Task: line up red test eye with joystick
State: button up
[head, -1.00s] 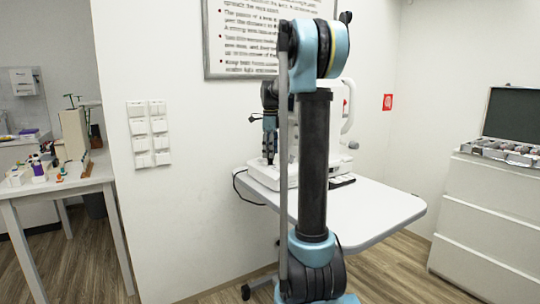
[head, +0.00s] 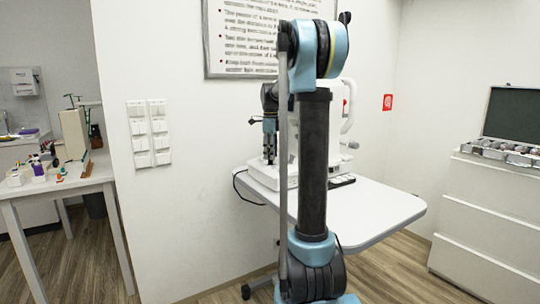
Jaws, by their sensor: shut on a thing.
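A white eye-test machine (head: 262,176) stands on the white table, mostly hidden behind my arm. My gripper (head: 268,158) points down at the left part of its base. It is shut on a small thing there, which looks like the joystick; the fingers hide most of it. A small red spot (head: 345,105) shows on the machine's upper part, just right of my arm. It may be the red test eye, but it is too small to be sure. I cannot tell whether it is lined up with anything.
The white table (head: 385,212) has clear room at its right front. A black cable hangs at its left edge. White drawers (head: 485,220) with an open lens case (head: 505,152) stand at the right. A side table (head: 60,187) with small bottles stands at the left. A wall is close behind.

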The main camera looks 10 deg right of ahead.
jog(key=shift+w+d, duration=0.2)
jog(key=shift+w, duration=0.95)
jog(key=o, duration=1.1)
